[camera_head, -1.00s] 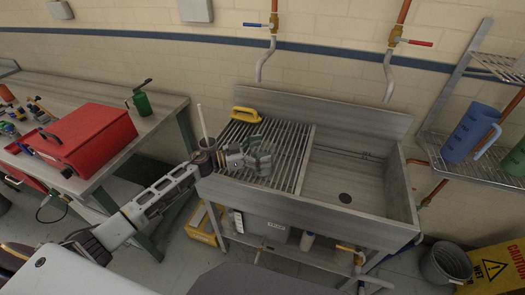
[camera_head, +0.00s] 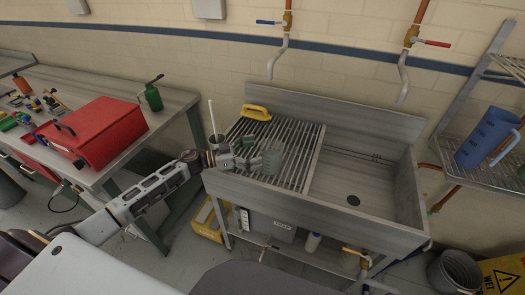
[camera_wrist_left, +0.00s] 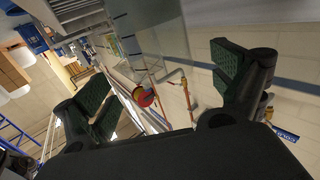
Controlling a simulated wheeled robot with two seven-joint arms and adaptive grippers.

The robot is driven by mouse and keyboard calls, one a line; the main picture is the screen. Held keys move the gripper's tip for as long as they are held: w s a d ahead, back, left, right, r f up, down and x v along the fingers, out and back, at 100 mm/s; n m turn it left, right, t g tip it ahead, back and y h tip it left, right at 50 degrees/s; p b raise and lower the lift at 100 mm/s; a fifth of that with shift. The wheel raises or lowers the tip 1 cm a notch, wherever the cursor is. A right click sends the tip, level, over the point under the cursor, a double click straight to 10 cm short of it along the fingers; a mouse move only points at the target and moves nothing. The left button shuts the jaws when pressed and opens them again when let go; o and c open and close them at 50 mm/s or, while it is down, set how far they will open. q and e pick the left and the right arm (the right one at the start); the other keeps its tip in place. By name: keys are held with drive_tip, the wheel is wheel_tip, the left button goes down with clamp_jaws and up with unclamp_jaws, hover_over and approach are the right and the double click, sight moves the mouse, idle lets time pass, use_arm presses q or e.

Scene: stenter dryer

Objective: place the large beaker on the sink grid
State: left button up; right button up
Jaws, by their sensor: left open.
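The sink grid (camera_head: 300,158), a rack of parallel metal bars, covers the left part of the steel sink. My right gripper is not in view.
A yellow-handled object (camera_head: 257,112) lies at the grid's back edge. A grey cup with a white stick (camera_head: 213,128) is beside my left wrist. The bare sink basin (camera_head: 345,185) is right of the grid. A red case (camera_head: 95,140) sits on the left bench. A yellow caution sign (camera_head: 505,272) stands lower right.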

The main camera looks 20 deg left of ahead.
use_arm(q)
drive_tip(key=shift+v, duration=2.8)
